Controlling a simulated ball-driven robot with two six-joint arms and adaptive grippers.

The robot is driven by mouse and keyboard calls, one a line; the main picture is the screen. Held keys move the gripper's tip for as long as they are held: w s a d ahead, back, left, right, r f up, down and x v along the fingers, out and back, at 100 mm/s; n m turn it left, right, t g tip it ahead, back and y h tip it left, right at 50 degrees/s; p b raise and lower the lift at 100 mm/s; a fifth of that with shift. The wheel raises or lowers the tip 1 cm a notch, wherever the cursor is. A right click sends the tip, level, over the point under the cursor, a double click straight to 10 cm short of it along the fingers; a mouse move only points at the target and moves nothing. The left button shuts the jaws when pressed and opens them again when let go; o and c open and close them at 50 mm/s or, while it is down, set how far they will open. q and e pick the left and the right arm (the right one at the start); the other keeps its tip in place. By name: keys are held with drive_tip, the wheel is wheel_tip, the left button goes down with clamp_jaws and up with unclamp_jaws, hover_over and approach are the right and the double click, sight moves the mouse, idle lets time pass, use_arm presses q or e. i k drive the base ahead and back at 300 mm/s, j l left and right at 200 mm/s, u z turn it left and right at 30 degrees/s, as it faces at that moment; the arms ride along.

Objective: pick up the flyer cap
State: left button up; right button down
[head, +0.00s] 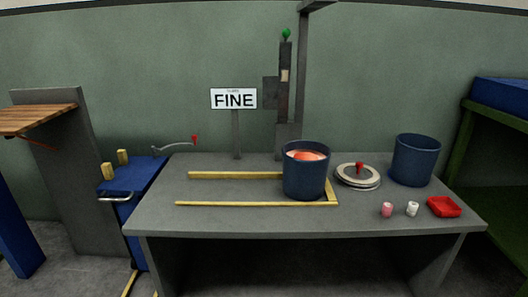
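A round pale disc with a dark rim and a red knob on top (345,182), which looks like the flyer cap, lies flat on the grey table (240,221). It sits between two dark blue tubs, right of the left tub (305,182) and left of the right tub (415,162). The left tub holds something orange-red (306,155) and stands at the right end of yellow rails. Neither of my grippers is in view.
Yellow rails (235,204) lie along the table. A blue cart (134,178) stands left. A thin bent rod with a red end (172,148) shows behind. The table's front left is clear.

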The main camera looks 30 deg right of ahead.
sight(358, 174)
drive_tip(key=z, duration=1.65)
